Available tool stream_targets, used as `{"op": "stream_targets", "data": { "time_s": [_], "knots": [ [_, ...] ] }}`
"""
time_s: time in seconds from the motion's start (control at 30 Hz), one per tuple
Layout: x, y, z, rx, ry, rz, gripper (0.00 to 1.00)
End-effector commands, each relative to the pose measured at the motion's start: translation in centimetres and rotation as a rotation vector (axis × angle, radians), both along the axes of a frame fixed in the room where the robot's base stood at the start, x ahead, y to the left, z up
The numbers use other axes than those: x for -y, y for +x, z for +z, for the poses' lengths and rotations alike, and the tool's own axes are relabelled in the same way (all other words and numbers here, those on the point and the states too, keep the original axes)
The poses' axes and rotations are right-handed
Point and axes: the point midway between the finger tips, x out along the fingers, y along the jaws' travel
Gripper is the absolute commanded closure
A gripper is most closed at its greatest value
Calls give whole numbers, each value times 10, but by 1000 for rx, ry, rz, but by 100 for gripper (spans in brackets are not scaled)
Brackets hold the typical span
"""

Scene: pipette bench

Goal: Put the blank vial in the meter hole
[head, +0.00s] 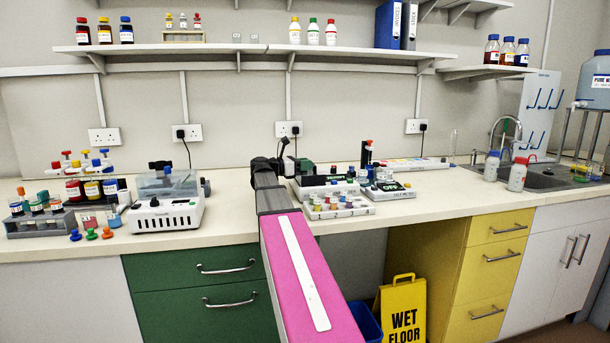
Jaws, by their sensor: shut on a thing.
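My gripper (282,170) is at the end of my arm, over the bench just left of the small instruments. The wrist hides most of it. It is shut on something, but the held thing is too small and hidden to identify. A low device with a dark lit display (388,187), perhaps the meter, lies right of the gripper; its hole cannot be made out. A white tray of small capped vials (340,210) sits in front of another low instrument with a dark top (325,185). I cannot pick out the blank vial.
A white bench machine (166,213) stands left of my arm. A vial rack (40,224), bottles and coloured stoppers crowd the far left. White bottles (517,174) stand near the sink (540,178). The bench (440,184) right of the instruments is mostly clear.

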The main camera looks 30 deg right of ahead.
Motion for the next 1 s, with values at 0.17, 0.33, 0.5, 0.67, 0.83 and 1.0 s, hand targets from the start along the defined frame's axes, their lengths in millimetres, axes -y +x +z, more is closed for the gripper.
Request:
{"op": "stream_targets", "data": {
  "time_s": [0.17, 0.33, 0.5, 0.67, 0.83, 1.0],
  "knots": [
    [-1, -1, -22, -2, 1, 1, 97],
    [-1, -1, -36, -2, 1, 1, 97],
    [-1, -1, -36, -1, 1, 1, 97],
    [-1, -1, -39, -1, 1, 1, 97],
    [-1, -1, -43, -1, 1, 1, 97],
    [-1, -1, -42, -1, 1, 1, 49]
  ]
}}
